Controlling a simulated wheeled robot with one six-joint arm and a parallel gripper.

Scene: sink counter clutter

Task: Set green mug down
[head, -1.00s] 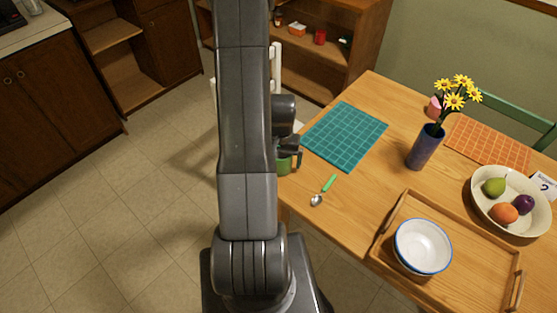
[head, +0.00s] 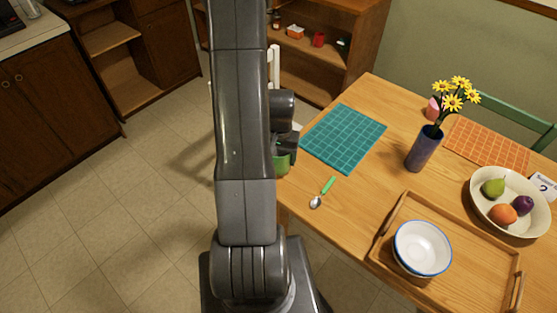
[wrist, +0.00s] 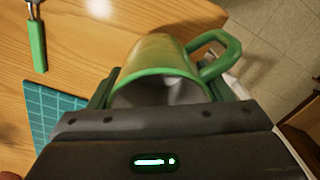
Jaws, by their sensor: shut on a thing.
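The green mug (wrist: 158,70) is between the fingers of my gripper (wrist: 165,95) in the wrist view, its handle (wrist: 218,52) pointing to the upper right. My gripper is shut on it. In the head view the mug (head: 281,163) shows only in part at the table's left edge, mostly hidden behind my arm. I cannot tell whether its base touches the table.
A teal mat (head: 344,138) and a green-handled spoon (head: 323,192) lie near the mug. A wooden tray (head: 385,231) with white bowls (head: 422,247), a blue vase (head: 424,148) and a fruit bowl (head: 510,226) stand further right. Bare tabletop (head: 380,188) lies between.

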